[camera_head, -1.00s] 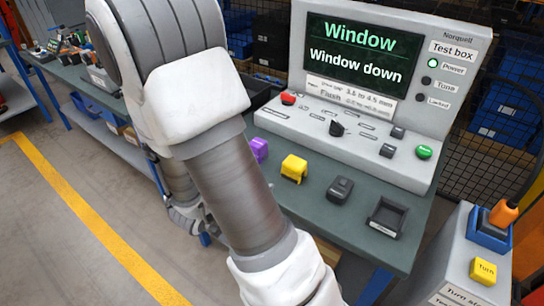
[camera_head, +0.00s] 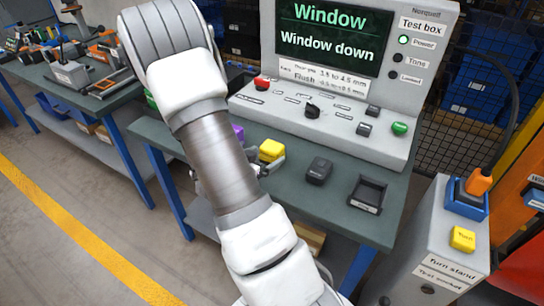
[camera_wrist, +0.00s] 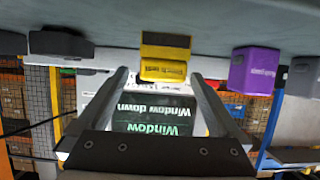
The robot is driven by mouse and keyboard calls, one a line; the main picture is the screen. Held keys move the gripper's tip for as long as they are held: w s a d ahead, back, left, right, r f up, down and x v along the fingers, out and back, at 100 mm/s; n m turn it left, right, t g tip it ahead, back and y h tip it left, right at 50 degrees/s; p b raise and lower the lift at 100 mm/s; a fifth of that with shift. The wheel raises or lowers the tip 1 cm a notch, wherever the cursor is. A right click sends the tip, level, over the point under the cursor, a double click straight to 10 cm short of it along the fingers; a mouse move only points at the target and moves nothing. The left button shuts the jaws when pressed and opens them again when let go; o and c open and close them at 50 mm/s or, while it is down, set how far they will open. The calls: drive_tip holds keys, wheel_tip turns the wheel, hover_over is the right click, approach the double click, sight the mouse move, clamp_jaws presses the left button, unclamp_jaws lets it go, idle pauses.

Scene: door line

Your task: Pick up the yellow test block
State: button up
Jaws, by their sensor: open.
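The yellow test block (camera_head: 271,150) sits on the grey-green bench top (camera_head: 290,185), in front of the test box. In the wrist view, which is upside down, the yellow block (camera_wrist: 163,62) shows ahead of my gripper (camera_wrist: 161,74), in line with the gap between its fingers. The fingers are apart with nothing held. In the head view, my gripper is mostly hidden behind my arm, and only a bit of it shows beside the block. I cannot tell whether a finger touches the block.
A purple block (camera_wrist: 254,70) stands on one side of the yellow block and a dark block (camera_head: 319,171) on the other. A black tray (camera_head: 368,194) lies farther right. The test box (camera_head: 330,120) stands behind. A turn stand (camera_head: 440,245) is at right.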

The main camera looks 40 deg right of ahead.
sight(268, 152)
drive_tip(key=x, duration=0.5)
drive_tip(key=shift+w+d+r, duration=0.15)
drive_tip(key=shift+w, duration=0.1)
drive_tip(key=c, duration=1.5)
drive_tip(key=shift+r, duration=0.1)
